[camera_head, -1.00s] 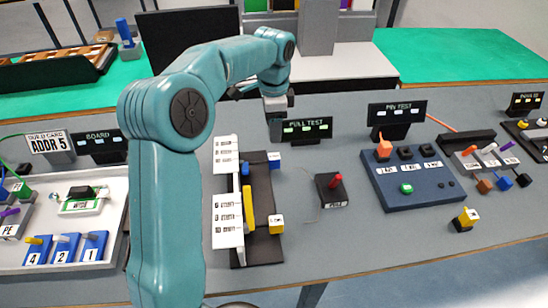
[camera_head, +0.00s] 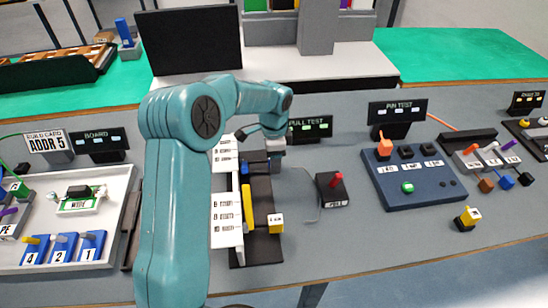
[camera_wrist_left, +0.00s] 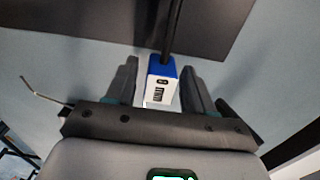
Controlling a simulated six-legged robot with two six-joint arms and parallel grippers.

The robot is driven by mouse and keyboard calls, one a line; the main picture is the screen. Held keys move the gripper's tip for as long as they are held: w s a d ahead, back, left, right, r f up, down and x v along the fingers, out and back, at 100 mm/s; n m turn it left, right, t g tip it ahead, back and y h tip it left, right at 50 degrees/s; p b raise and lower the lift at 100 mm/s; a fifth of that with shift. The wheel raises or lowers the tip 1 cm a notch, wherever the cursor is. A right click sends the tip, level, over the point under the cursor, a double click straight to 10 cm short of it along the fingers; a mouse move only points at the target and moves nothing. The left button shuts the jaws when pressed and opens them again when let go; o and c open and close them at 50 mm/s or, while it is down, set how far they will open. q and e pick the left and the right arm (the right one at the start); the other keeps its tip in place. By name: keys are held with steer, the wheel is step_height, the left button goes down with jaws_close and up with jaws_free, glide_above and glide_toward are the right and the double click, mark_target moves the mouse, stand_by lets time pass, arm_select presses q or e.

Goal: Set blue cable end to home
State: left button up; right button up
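The blue cable end, a blue block with a white labelled face (camera_wrist_left: 163,82), sits between the two fingers of my left gripper (camera_wrist_left: 160,85) in the left wrist view. The fingers stand open with a small gap on each side of it, and a dark cable or rod runs up from its blue top. In the head view my left gripper (camera_head: 275,160) points down at the far right side of the black fixture (camera_head: 262,190) and hides most of the block. A yellow cable end (camera_head: 275,223) sits lower on that fixture. My right gripper is not in view.
White labelled panels (camera_head: 227,225) and a yellow bar (camera_head: 247,205) stand on the fixture's left. A dark box with a red knob (camera_head: 333,188) is to the right, and the PULL TEST display (camera_head: 310,128) is behind. Bare table lies in front of the dark box.

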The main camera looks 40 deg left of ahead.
arm_select(q)
jaws_close()
steer(key=shift+s+a, duration=0.95)
steer(key=shift+s, duration=0.1)
steer(key=shift+o, duration=0.9)
jaws_free()
steer(key=shift+r, duration=0.1)
steer(key=shift+s, duration=0.15)
steer(key=shift+w+d+r, duration=0.1)
steer(key=shift+w, duration=0.15)
step_height(320, 180, up, 16)
steer(key=p, duration=0.1)
steer(key=shift+s, duration=0.2)
